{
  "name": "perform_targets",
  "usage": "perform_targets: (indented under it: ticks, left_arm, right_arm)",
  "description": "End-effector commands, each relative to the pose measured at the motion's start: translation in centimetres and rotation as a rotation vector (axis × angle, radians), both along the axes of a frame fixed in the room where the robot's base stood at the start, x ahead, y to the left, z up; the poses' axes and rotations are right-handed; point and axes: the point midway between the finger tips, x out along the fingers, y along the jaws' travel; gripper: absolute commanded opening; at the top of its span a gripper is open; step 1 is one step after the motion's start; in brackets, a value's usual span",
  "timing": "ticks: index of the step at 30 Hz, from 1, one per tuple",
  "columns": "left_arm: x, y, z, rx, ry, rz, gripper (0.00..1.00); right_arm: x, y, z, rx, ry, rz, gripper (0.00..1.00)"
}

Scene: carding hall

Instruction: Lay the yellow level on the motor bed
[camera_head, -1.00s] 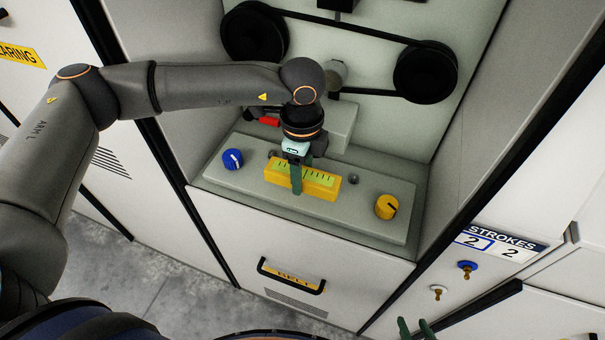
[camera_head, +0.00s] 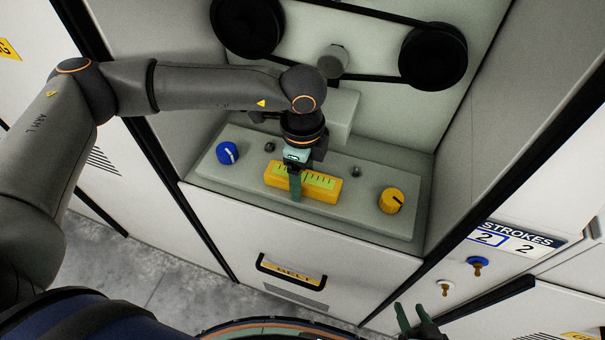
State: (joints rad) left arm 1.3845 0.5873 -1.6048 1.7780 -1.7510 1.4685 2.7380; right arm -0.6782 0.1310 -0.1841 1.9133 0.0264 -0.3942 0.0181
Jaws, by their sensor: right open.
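The yellow level (camera_head: 325,192), a short bar with a lime scale on its top, is at the middle of the pale grey-green motor bed (camera_head: 240,178). My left gripper (camera_head: 296,180) points down over the level, one green finger across its near side; it is shut on it. The far finger is mostly hidden. I cannot tell whether the level's underside touches the bed. My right gripper (camera_head: 412,316) is at the bottom edge, open and empty, its two green fingers apart.
A blue knob (camera_head: 228,153) and a yellow knob (camera_head: 391,200) stand at the bed's ends, with dark pegs (camera_head: 356,171) behind the level. Belt pulleys (camera_head: 433,56) are above. A drawer handle (camera_head: 291,272) and a strokes panel (camera_head: 511,238) lie below and right.

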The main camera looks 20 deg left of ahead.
Motion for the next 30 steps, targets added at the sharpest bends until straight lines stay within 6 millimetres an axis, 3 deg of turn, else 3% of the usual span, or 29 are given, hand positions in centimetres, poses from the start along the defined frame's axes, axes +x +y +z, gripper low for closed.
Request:
perform_targets:
  ticks: [14, 24, 30]
  left_arm:
    - [0.1, 0.0, 1.0, -0.001, -0.002, 0.001, 0.84]
    - [0.1, 0.0, 8.1, -0.001, -0.004, 0.001, 0.84]
    - [0.1, 0.0, 11.2, 0.000, -0.002, 0.001, 0.84]
  right_arm:
    - [0.0, 0.0, 0.3, 0.000, 0.000, 0.000, 0.47]
    - [0.0, 0.0, -0.3, 0.000, 0.000, 0.000, 0.47]
    - [-0.1, 0.0, -0.5, 0.000, 0.000, 0.000, 0.47]
